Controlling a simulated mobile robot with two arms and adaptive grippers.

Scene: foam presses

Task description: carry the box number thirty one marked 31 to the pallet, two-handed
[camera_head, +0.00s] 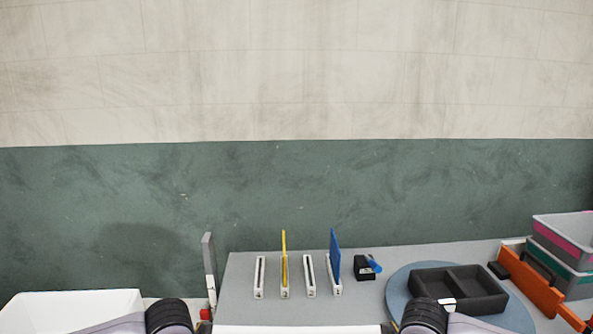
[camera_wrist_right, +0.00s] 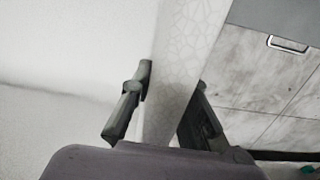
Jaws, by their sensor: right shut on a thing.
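In the right wrist view, my right gripper (camera_wrist_right: 165,112) is shut on a pale wall with a faint cracked pattern (camera_wrist_right: 180,65), one finger on each side. It looks like the wall of a white box. In the head view, a white edge (camera_head: 298,329) shows at the bottom between my two arms, probably the same box; most of it is below the picture. No marking 31 can be read. My left gripper is out of view; only dark arm parts show. I cannot make out a pallet.
A grey table (camera_head: 240,275) holds slotted stands with a yellow plate (camera_head: 284,258) and a blue plate (camera_head: 335,255). A black two-part tray (camera_head: 458,290) lies on a round blue disc (camera_head: 398,292). Grey bins (camera_head: 566,232) stand far right. A white container (camera_head: 70,312) is lower left.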

